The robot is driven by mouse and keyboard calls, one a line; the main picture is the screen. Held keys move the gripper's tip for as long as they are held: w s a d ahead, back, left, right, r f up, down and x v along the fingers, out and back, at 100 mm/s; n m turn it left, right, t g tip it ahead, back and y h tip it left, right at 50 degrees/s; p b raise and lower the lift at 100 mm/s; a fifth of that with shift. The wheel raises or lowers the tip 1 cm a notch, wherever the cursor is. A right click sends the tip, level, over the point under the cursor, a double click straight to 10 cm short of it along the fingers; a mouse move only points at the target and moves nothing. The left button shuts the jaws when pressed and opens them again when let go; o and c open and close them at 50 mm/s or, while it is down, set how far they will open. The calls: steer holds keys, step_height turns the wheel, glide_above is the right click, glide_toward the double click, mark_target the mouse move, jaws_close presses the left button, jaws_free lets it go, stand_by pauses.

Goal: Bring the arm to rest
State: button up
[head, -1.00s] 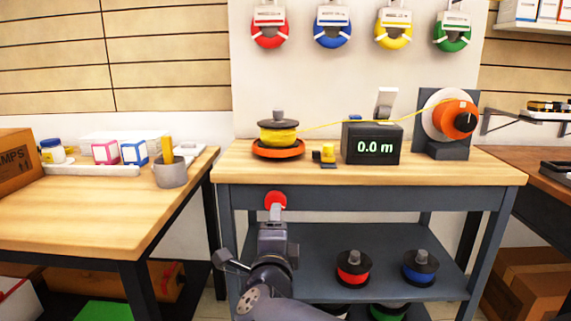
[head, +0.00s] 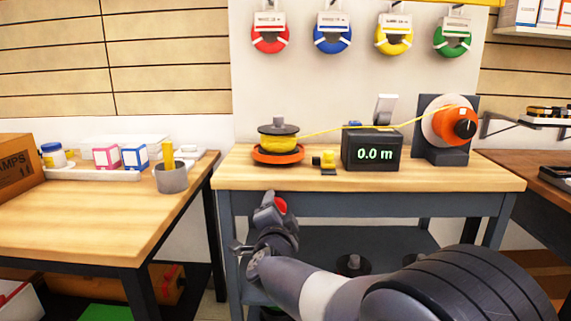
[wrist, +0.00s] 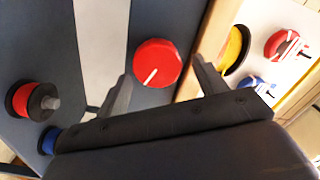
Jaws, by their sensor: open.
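My gripper (head: 270,204) is in front of the workbench's dark front rail, just below the wooden top. In the wrist view its two fingers (wrist: 161,76) are spread wide with nothing held between them. A round red knob (head: 281,206) with a pale line shows on the front rail. In the wrist view the knob (wrist: 157,62) lies beyond and between the fingers. I cannot tell the exact gap. My arm bends across the lower right of the head view, covering part of the lower shelf.
On the bench top (head: 350,187) stand a yellow wire spool (head: 278,142), a yellow-and-black tool (head: 325,160), a meter reading 0.0 m (head: 372,150) and an orange-hubbed reel (head: 447,123). Yellow wire spans spool to reel. A side table (head: 90,220) stands left. Spools sit on the lower shelf.

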steer(key=shift+a+r+n+p, duration=0.1)
steer(key=shift+a+n+p, duration=0.1)
steer(key=shift+n+p, duration=2.2)
steer(key=shift+a+r+n+p, duration=0.1)
steer(key=shift+a+n+p, duration=0.1)
steer(key=shift+n+p, duration=2.2)
steer(key=shift+a+r+n+p, duration=0.1)
steer(key=shift+a+n+p, duration=0.1)
steer(key=shift+n+p, duration=2.2)
steer(key=shift+f+n+b, duration=0.1)
steer(key=shift+n+b, duration=0.5)
steer(key=shift+n, duration=0.1)
